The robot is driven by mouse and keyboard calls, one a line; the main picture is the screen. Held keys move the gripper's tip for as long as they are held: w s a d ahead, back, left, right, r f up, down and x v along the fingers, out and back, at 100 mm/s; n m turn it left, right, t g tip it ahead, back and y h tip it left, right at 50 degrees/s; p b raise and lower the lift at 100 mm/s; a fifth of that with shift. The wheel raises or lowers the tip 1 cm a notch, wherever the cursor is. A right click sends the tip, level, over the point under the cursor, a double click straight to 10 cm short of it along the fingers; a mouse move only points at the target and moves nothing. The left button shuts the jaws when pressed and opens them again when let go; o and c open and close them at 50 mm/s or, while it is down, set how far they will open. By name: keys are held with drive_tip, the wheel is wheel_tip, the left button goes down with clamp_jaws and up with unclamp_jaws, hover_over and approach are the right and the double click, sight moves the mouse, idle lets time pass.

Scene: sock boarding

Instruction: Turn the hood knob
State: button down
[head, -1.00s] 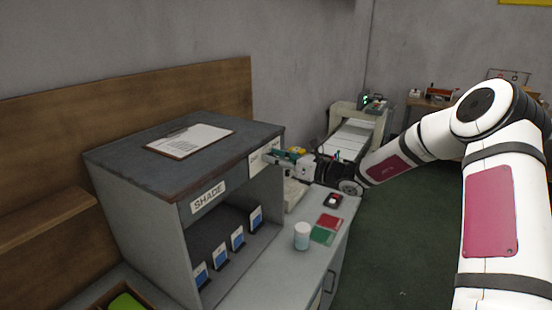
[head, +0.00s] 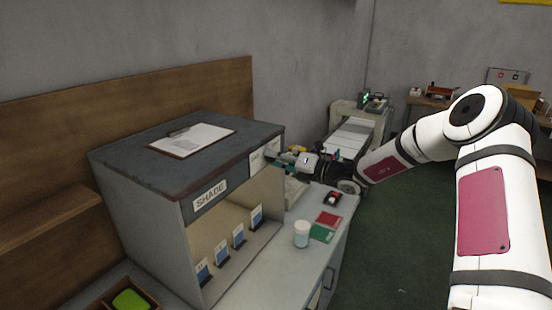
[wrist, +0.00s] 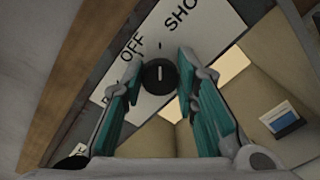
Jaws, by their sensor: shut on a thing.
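The hood knob (wrist: 159,75) is a round dark dial with a pale pointer line, on a white label plate (wrist: 190,25). "OFF" and "SHO" can be read on the plate; other lettering is cut off or covered. My gripper (wrist: 158,82) has its teal fingers on both sides of the knob, shut on it. In the head view my gripper (head: 278,158) reaches the right end of the hood's front, and the knob is hidden there. The grey hood (head: 130,163) is marked "SHADE", and its inside is lit a warm cream colour.
Several blue-and-white cards (head: 238,236) stand inside the hood. A clipboard (head: 195,140) lies on its top. A white-lidded jar (head: 301,234), red and green swatches (head: 325,226) and a small dark device (head: 333,198) are on the counter. A conveyor (head: 352,138) stands behind.

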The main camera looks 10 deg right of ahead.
idle(0.4)
drive_tip(key=c, duration=1.3)
unclamp_jaws()
drive_tip(key=shift+d, duration=0.1)
drive_tip(key=v, duration=1.2)
